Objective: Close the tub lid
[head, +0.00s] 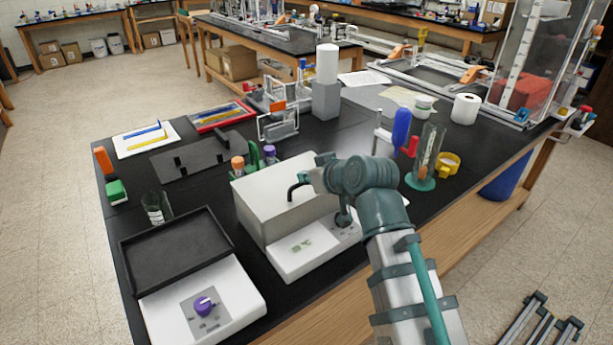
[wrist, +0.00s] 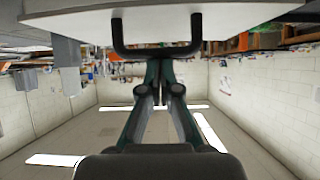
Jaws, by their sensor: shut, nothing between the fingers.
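The tub (head: 265,205) is a white box on the black bench, with a control panel low at its front right. Its white lid carries a black U-shaped handle (head: 292,191). My gripper (head: 312,178) is at the handle, just to its right in the head view. In the wrist view the white lid (wrist: 235,18) fills the top, with the handle (wrist: 158,50) jutting from it. My gripper (wrist: 160,64) is shut and empty, its fingertips close to the handle bar. I cannot tell whether they touch it. My arm hides the tub's right side, and the lid's exact angle is unclear.
A blue-handled tool (head: 401,127) and a green-based cylinder (head: 427,160) stand to the right.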

